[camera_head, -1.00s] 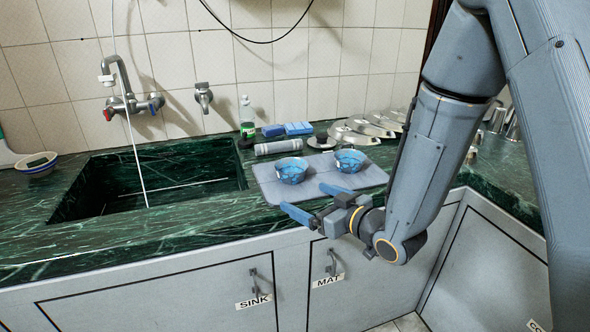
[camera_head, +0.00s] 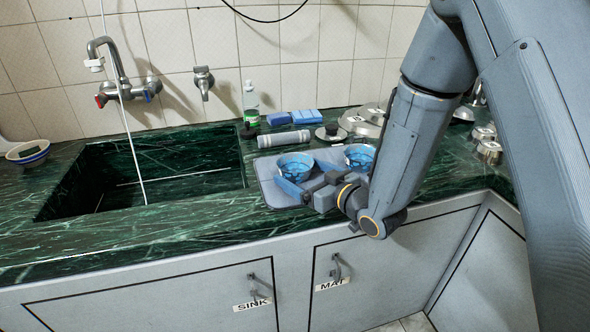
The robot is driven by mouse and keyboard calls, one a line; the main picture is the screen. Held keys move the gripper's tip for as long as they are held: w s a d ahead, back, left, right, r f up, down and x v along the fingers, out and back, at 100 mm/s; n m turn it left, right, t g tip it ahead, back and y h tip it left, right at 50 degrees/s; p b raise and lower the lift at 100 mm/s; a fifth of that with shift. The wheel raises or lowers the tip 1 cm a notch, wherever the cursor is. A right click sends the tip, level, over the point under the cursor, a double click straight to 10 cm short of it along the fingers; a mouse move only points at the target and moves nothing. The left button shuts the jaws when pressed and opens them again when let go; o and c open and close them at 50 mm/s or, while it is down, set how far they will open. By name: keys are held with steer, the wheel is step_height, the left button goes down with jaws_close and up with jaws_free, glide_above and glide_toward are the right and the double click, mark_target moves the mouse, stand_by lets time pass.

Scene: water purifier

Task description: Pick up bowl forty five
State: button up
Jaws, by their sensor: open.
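Two blue patterned bowls stand upright on a grey mat (camera_head: 268,188) right of the sink: a left bowl (camera_head: 295,164) and a right bowl (camera_head: 359,153). I cannot read a number on either, so I cannot tell which is bowl forty five. My gripper (camera_head: 305,178) is open, with blue fingers, at the front of the left bowl and over the mat. One finger overlaps the front of the left bowl in the picture; I cannot tell whether it touches. My gripper and arm cover part of the right bowl and the mat's right side.
Metal lids (camera_head: 365,120) and small metal cups (camera_head: 488,148) lie to the right. The sink (camera_head: 155,170) is left, with a tap (camera_head: 115,80) above.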

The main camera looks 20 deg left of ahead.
mark_target(296, 169)
steer(key=shift+x, duration=1.3)
steer(key=shift+s, duration=0.1)
steer(key=c, duration=1.1)
steer(key=shift+c, duration=0.2)
steer(key=shift+r, duration=0.1)
